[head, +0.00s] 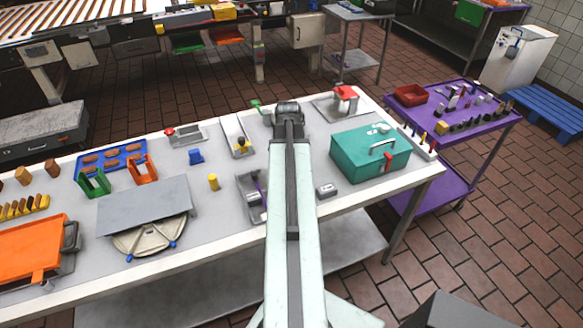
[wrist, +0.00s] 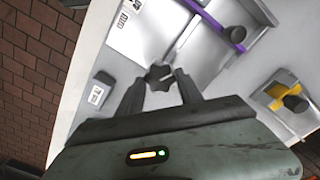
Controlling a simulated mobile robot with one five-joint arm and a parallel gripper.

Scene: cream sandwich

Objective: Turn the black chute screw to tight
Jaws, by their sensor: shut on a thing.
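In the wrist view, the black chute screw (wrist: 158,77) is a dark star-shaped knob with a pale mark on its top. It sits between the two dark fingers of my gripper (wrist: 160,82), which is shut on it. The knob is at the edge of a pale grey metal fixture (wrist: 148,38). How far the screw is turned in cannot be told. In the head view, my arm hides the screw and the fingers.
A yellow part (wrist: 276,91) is at the right, a small grey block (wrist: 98,95) at the left. A teal box (head: 350,160) stands right of my arm.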

